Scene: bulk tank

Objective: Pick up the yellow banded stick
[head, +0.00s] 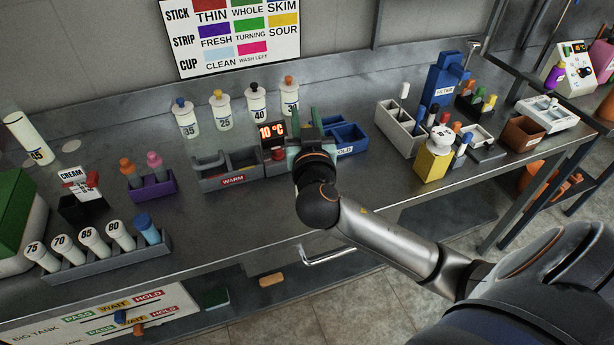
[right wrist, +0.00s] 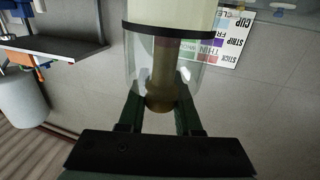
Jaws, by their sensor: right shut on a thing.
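My right gripper (right wrist: 161,105) is shut on a dull yellow-brown stick (right wrist: 163,75) with a rounded end, its two fingers on either side of it. I take this for the yellow banded stick; its band cannot be made out. The stick shows against a clear vessel (right wrist: 205,70) with a cream-coloured part and a black ring. My left gripper is out of view.
Several capped bottles stand behind; the one marked 30 (head: 289,98) is close to the gripper. A 10 °C display (head: 271,133) is beside it. A grey rack (head: 150,258) of numbered tubes stands front left. The bench front between the trays and edge is mostly clear.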

